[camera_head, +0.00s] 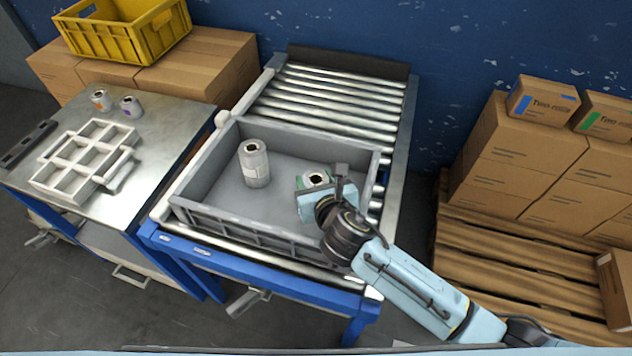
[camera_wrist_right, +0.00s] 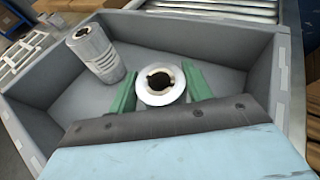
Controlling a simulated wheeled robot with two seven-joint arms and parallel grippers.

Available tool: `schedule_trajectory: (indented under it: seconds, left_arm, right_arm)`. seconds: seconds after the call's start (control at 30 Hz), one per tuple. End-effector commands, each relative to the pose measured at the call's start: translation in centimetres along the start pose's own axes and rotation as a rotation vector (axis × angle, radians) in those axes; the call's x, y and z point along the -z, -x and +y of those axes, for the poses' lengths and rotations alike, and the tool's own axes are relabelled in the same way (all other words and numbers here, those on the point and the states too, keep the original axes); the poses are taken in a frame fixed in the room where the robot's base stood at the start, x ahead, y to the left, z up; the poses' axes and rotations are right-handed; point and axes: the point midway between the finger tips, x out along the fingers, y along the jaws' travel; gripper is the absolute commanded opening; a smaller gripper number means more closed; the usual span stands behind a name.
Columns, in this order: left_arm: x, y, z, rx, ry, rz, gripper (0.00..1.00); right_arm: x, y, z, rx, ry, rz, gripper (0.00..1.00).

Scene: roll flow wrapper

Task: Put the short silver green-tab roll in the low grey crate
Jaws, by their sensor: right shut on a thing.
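The low grey crate (camera_head: 284,231) sits on the roller conveyor. My right gripper (camera_head: 317,182) is inside the crate's outline, at its right side. It is shut on a short silver roll (camera_wrist_right: 160,84), held upright between two green fingers in the right wrist view. The roll's open core faces up; its top also shows in the head view (camera_head: 316,179). Its tab is hidden, and I cannot tell whether its underside touches the crate floor. A taller silver roll (camera_head: 254,163) stands upright in the crate to the left, apart from the gripper. My left gripper is not in view.
A steel table (camera_head: 165,130) on the left holds a white divided tray (camera_head: 84,158) and two small rolls (camera_head: 101,100). Conveyor rollers (camera_head: 325,100) lie bare behind the crate. Cartons (camera_head: 520,150) on a pallet stand at right. A yellow crate (camera_head: 122,38) is at back left.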

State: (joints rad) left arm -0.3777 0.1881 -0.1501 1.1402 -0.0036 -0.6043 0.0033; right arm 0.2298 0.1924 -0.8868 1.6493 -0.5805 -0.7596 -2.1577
Motion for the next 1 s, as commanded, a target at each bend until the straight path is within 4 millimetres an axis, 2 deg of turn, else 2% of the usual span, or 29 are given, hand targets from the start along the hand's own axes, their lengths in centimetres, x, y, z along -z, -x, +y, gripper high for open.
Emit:
schedule_trajectory:
  seconds: [0.8,0.83,0.97,1.0]
  left_arm:
    - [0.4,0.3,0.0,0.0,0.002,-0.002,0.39]
    - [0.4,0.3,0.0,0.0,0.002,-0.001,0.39]
    - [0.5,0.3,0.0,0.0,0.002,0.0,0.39]
    - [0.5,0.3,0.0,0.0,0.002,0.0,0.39]
  right_arm:
    - [1.1,-0.5,0.0,-0.001,0.001,-0.002,0.24]
    - [1.2,-0.5,0.0,-0.001,0.001,0.0,0.54]
    - [1.2,-0.5,0.0,-0.001,0.001,-0.001,0.71]
    - [1.2,-0.5,0.0,-0.001,0.001,-0.001,0.71]
